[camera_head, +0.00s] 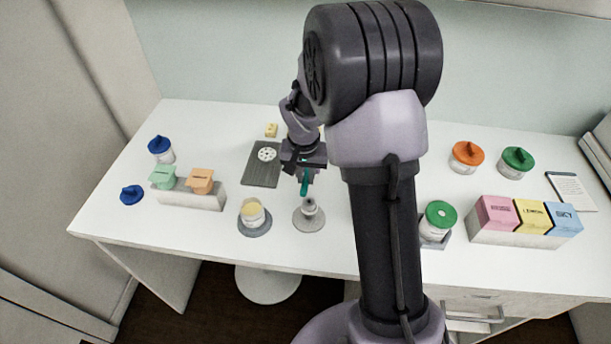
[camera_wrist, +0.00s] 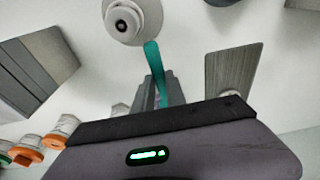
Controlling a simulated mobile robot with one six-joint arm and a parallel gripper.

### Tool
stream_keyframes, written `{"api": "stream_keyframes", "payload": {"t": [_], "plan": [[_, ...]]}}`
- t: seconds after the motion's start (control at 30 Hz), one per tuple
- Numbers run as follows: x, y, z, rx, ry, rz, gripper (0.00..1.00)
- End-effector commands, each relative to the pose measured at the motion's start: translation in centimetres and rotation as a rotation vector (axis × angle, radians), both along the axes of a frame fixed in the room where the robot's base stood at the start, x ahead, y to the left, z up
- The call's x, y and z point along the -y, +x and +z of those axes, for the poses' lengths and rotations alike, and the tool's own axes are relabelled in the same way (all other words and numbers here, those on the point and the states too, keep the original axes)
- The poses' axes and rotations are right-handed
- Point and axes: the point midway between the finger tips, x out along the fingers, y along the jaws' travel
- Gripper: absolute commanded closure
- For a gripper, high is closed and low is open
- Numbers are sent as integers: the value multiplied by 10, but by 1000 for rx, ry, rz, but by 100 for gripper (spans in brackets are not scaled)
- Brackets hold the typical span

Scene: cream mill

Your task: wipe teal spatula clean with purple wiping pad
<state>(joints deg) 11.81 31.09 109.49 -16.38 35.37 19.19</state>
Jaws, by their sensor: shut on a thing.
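My gripper (camera_head: 305,168) is shut on the teal spatula (camera_head: 305,182) over the middle of the white table. The spatula points down toward the near side, close behind a small round grey stand (camera_head: 309,217). In the wrist view the teal spatula (camera_wrist: 155,70) stretches out from between my fingers, its far end beside the grey stand (camera_wrist: 130,18). I cannot tell whether the spatula touches the stand, or whether it bears any residue. I make out no purple wiping pad in either view; my arm hides part of the table.
A jar with pale yellow contents (camera_head: 252,213) stands left of the stand. A dark board (camera_head: 262,172) with a white disc lies behind. A block with green and orange pieces (camera_head: 193,198) is at left. Lidded jars (camera_head: 467,160) and pink, yellow and blue boxes (camera_head: 525,218) are at right.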

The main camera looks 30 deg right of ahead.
Motion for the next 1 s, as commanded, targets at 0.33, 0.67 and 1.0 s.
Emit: {"api": "stream_keyframes", "payload": {"t": [0.33, 0.67, 1.0], "plan": [[0, 0, 33, 2, 0, -1, 100], [0, 0, 61, 1, 0, 0, 100], [0, 0, 59, 1, 0, 0, 100]]}}
